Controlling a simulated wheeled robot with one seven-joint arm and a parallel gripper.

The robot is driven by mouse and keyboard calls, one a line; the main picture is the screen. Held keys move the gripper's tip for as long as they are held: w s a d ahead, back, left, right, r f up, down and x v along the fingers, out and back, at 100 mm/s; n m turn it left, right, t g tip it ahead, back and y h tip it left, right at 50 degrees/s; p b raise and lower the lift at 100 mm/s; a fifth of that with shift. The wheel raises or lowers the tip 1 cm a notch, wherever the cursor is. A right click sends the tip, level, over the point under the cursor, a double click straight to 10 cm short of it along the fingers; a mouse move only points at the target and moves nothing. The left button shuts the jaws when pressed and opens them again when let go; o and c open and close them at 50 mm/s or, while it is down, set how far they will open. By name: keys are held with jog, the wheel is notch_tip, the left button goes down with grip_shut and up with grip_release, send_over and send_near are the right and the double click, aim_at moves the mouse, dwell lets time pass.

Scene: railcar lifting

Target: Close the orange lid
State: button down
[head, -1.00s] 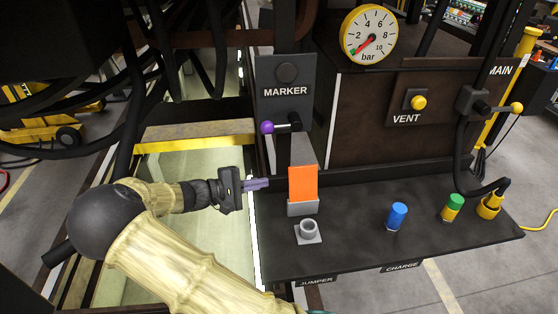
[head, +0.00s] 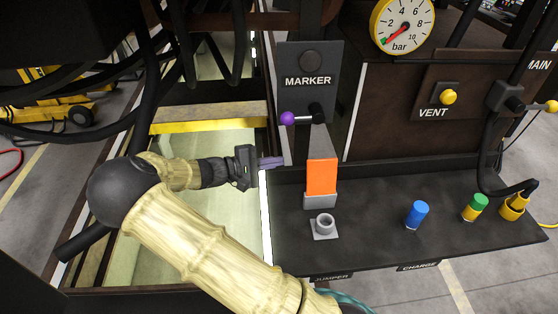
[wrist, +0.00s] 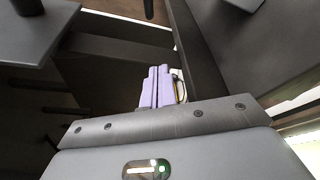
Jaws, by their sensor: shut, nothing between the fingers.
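The orange lid (head: 321,176) stands upright, raised on a grey hinge block (head: 320,200) on the black shelf. A grey round socket (head: 323,224) on a square plate sits in front of it, uncovered. My gripper (head: 272,162) is shut and empty, with its purple fingers together. It is to the left of the lid, at the shelf's left edge, apart from the lid. In the wrist view my gripper's fingers (wrist: 158,88) point ahead side by side; the orange lid does not show there.
A MARKER panel with a purple-knobbed lever (head: 288,118) stands behind the lid. A blue cylinder (head: 417,214), a green and yellow cylinder (head: 474,207) and a yellow connector (head: 514,206) with a black cable are to the right. The shelf (head: 370,228) between the socket and the blue cylinder is clear.

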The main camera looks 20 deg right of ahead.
aim_at(320, 174)
jog(key=d+p, duration=0.1)
jog(key=d, duration=0.4)
jog(key=d+p, duration=0.1)
jog(key=d, duration=0.1)
jog(key=shift+w+d+f+p, duration=0.1)
jog(key=shift+d+f+p, duration=0.2)
jog(key=shift+f, duration=0.1)
jog(key=s, duration=0.1)
jog(key=s+r+p, duration=0.1)
jog(key=s+p, duration=0.1)
jog(key=shift+s+a+r, duration=0.25)
jog(key=shift+r, duration=0.1)
